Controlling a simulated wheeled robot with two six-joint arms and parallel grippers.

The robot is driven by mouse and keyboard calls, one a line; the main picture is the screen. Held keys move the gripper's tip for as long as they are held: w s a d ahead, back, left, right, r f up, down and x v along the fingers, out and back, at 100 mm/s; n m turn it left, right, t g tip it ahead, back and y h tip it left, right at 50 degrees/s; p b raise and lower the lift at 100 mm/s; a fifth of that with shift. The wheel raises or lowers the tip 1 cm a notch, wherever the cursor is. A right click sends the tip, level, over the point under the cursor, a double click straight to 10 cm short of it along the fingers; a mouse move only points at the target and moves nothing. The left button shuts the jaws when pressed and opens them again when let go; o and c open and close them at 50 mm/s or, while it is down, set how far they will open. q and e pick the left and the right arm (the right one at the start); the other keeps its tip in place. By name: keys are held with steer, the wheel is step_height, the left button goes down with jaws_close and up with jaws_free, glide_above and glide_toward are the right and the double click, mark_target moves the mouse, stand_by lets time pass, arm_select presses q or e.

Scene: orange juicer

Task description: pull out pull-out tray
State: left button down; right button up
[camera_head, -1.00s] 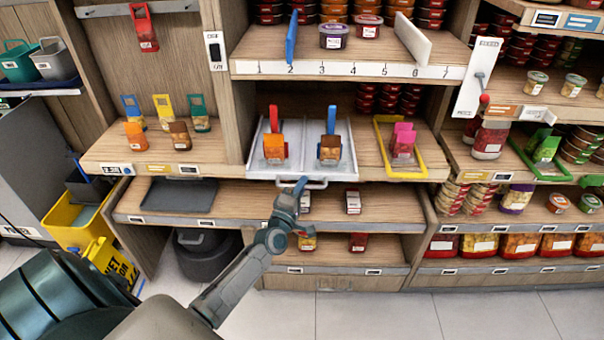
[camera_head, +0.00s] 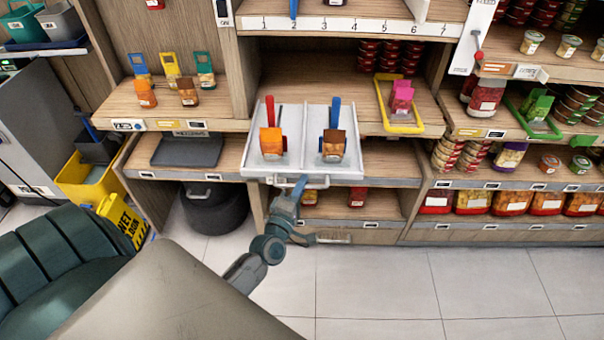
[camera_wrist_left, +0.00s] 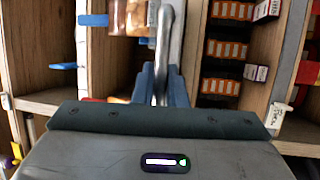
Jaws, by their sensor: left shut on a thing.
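The white pull-out tray (camera_head: 302,112) sticks out from the middle shelf in the head view. My left gripper (camera_head: 299,187) is shut on the tray's front handle (camera_head: 318,183), near the left end of the handle. In the left wrist view, the gripper's blue fingers (camera_wrist_left: 161,88) close around the pale handle bar (camera_wrist_left: 164,50). My right gripper is not in view.
A yellow-rimmed tray (camera_head: 405,128) with a pink-tagged item stands right of the pull-out tray. A dark grey flat tray (camera_head: 187,152) lies on the lower left shelf. A dark bin (camera_head: 215,207) and a yellow wet-floor sign (camera_head: 122,220) stand below left. The floor in front is clear.

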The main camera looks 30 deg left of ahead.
arm_select(q)
steer(key=s+d, duration=0.1)
steer(key=s, duration=0.1)
steer(key=s+d, duration=0.1)
steer(key=s, duration=0.1)
steer(key=shift+d+f, duration=0.2)
steer(key=shift+s+d+b, duration=0.3)
steer(key=shift+s+d, duration=0.05)
steer(key=shift+s, duration=0.15)
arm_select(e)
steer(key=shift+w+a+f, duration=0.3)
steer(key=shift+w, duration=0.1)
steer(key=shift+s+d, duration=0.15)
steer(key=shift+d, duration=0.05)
arm_select(q)
steer(key=c, duration=1.5)
jaws_free()
steer(key=shift+r, duration=0.15)
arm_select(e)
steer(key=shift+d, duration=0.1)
